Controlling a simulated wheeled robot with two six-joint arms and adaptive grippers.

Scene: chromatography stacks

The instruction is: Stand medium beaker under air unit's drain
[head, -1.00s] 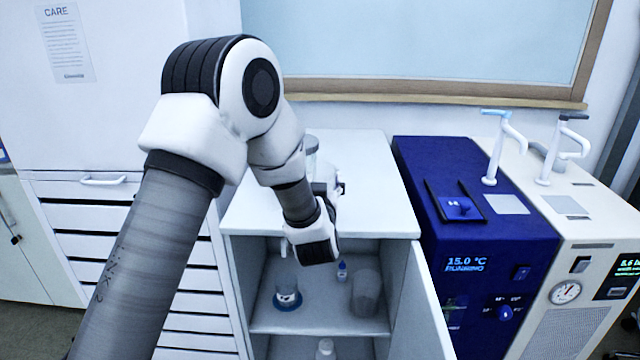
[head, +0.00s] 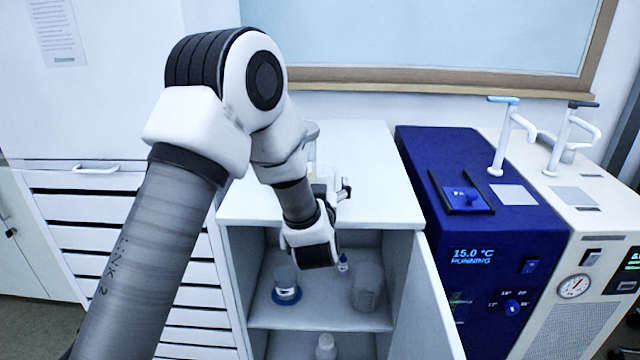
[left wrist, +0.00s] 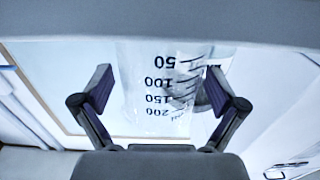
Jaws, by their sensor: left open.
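A clear beaker with black marks up to 200 (left wrist: 160,90) stands between my left gripper's spread fingers (left wrist: 160,98) in the left wrist view. In the head view a clear glass rim (head: 311,132) shows on the cabinet top, mostly hidden by my arm. My left gripper (head: 341,190) is open above the cabinet top, beside that glass, partly hidden by my wrist. The cream unit with a round gauge (head: 573,287), likely the air unit, has a white spout with a dark handle (head: 563,140) above a grey pad (head: 578,195). My right gripper is not in view.
A blue unit reading 15.0 °C (head: 490,235) stands between the cabinet (head: 375,185) and the cream unit, with its own blue-handled spout (head: 503,140). The cabinet door (head: 428,300) is open. Inside are a larger beaker (head: 367,288), a blue-based flask (head: 287,288) and small bottles.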

